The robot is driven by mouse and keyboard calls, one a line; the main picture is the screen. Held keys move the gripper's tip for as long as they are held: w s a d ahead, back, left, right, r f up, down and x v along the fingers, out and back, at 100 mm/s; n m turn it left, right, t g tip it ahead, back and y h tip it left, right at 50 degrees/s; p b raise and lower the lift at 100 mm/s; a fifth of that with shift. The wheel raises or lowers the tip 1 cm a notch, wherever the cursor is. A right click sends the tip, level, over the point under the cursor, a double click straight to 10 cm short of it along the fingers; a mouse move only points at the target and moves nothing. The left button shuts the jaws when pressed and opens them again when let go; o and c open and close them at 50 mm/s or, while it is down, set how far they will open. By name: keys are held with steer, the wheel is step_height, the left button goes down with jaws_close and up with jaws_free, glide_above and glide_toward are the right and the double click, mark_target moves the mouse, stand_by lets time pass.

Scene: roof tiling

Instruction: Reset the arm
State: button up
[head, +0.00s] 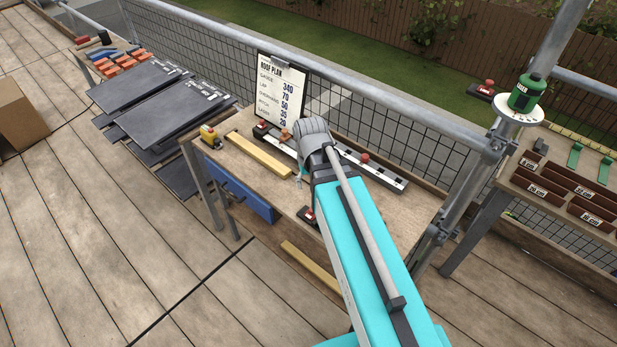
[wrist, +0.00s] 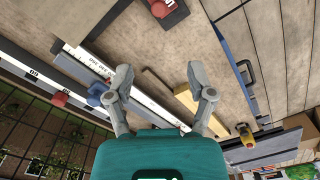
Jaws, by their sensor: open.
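My arm reaches from the lower right of the head view out over the wooden workbench (head: 400,200). My gripper (wrist: 162,80) shows in the wrist view with its two grey fingers spread apart and nothing between them. It points at the bench, which shows beneath it in the wrist view (wrist: 140,45). In the head view the gripper is mostly hidden behind my arm. A long black-and-white rail with red knobs (head: 385,178) lies along the bench's far side. A pale wooden batten (head: 258,154) lies on the bench left of my arm; it also shows in the wrist view (wrist: 184,98).
A roof plan board (head: 282,95) stands at the mesh railing. Dark slates (head: 170,100) are stacked to the left. A post (head: 530,80) and a side table with brown pieces (head: 545,190) stand right.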

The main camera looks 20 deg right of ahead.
stand_by(0.3)
steer(key=s, duration=0.3)
steer(key=shift+s, duration=0.3)
stand_by(3.8)
